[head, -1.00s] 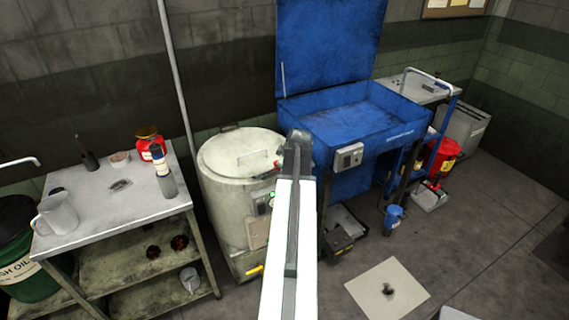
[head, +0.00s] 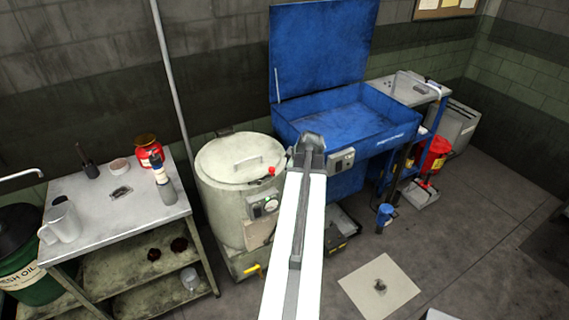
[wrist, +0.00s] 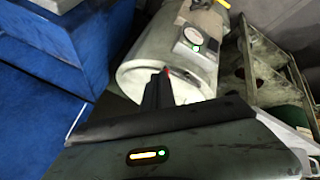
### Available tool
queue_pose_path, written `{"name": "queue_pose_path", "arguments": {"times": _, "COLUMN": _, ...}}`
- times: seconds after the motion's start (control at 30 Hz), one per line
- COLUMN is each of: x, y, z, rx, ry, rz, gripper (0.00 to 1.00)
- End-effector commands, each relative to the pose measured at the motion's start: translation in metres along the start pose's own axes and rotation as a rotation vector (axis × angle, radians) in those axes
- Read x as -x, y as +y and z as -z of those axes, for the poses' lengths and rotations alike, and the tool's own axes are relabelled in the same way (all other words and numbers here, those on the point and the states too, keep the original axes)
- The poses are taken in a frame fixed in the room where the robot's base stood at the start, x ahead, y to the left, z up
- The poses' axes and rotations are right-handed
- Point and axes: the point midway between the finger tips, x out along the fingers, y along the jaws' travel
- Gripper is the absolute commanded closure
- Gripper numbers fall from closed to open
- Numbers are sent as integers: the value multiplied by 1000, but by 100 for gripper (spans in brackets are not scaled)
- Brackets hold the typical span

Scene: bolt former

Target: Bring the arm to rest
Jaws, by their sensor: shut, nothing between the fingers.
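My arm reaches forward from the bottom middle of the head view. Its dark end (head: 309,147) shows in front of the left front corner of the blue parts washer. In the wrist view my gripper (wrist: 159,88) is seen as dark fingers close together, shut and empty. The fingers appear in front of the pale drum, and I cannot tell the distance between them. Nothing is held.
The pale lidded drum (head: 225,194) stands left of the blue parts washer (head: 385,135). A metal table (head: 110,230) at left carries a jug, a red can and a bottle.

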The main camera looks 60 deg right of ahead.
Motion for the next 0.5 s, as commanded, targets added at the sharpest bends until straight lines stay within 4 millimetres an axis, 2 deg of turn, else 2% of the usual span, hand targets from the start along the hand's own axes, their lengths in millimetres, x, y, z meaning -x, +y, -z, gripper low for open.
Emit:
{"name": "queue_pose_path", "arguments": {"times": 0.03, "x": 11, "y": 4, "z": 1, "rx": -1, "ry": 0, "rz": 0, "gripper": 100}}
{"name": "queue_pose_path", "arguments": {"times": 0.13, "x": 16, "y": 5, "z": -2, "rx": -1, "ry": 0, "rz": 1, "gripper": 100}}
{"name": "queue_pose_path", "arguments": {"times": 0.5, "x": 16, "y": 5, "z": -4, "rx": 0, "ry": 1, "rz": 1, "gripper": 100}}
